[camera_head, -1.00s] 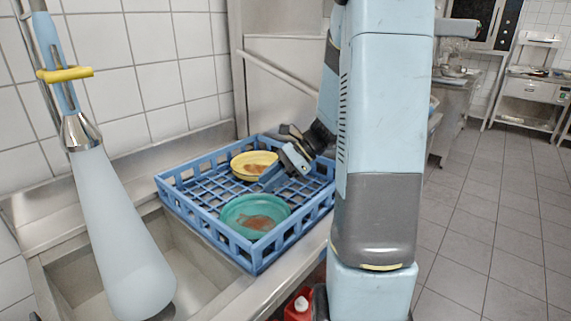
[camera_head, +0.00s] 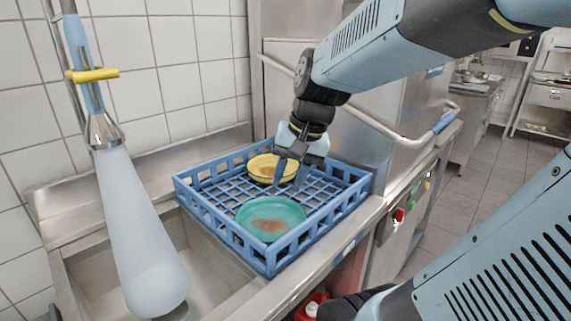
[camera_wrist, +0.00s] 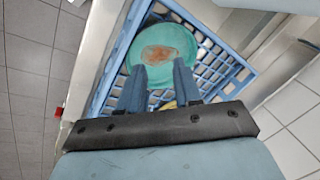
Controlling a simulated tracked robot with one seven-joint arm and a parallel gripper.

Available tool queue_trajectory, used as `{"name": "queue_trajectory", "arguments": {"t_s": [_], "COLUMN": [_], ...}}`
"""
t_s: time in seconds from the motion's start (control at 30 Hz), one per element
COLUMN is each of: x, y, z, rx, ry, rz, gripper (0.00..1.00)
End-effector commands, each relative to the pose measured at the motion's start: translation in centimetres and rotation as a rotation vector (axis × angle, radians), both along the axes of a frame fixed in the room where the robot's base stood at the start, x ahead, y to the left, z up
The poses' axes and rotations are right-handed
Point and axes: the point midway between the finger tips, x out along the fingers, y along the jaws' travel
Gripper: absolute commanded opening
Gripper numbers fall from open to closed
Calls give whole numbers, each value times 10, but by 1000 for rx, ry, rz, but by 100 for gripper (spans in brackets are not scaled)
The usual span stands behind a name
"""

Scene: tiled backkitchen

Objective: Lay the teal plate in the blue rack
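The teal plate (camera_head: 271,219) lies face up inside the blue rack (camera_head: 262,260), in its near part, with a brown stain on its middle. It also shows in the wrist view (camera_wrist: 166,36), just beyond my fingertips. My gripper (camera_head: 289,182) points down over the rack, between the teal plate and a yellow plate (camera_head: 268,163). In the wrist view my gripper (camera_wrist: 160,70) has its two fingers apart, with nothing held between them. The fingertips overlap the teal plate's edge in that view; I cannot tell whether they touch it.
The yellow plate, also stained, lies in the rack's far part. The rack stands on a steel counter beside a sink (camera_head: 130,270). A hanging sprayer (camera_head: 140,230) is at the left. A machine with a bar handle (camera_head: 385,130) stands behind right.

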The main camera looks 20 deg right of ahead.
Motion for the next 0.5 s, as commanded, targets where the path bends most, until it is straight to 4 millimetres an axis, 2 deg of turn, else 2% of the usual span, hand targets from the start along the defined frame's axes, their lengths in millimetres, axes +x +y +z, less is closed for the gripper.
{"name": "queue_trajectory", "arguments": {"t_s": [0.2,0.5], "x": [-25,-43], "y": [-1,-9], "z": [23,42], "rx": [-173,-326], "ry": [-164,-304], "rz": [189,339], "gripper": [33,33]}}
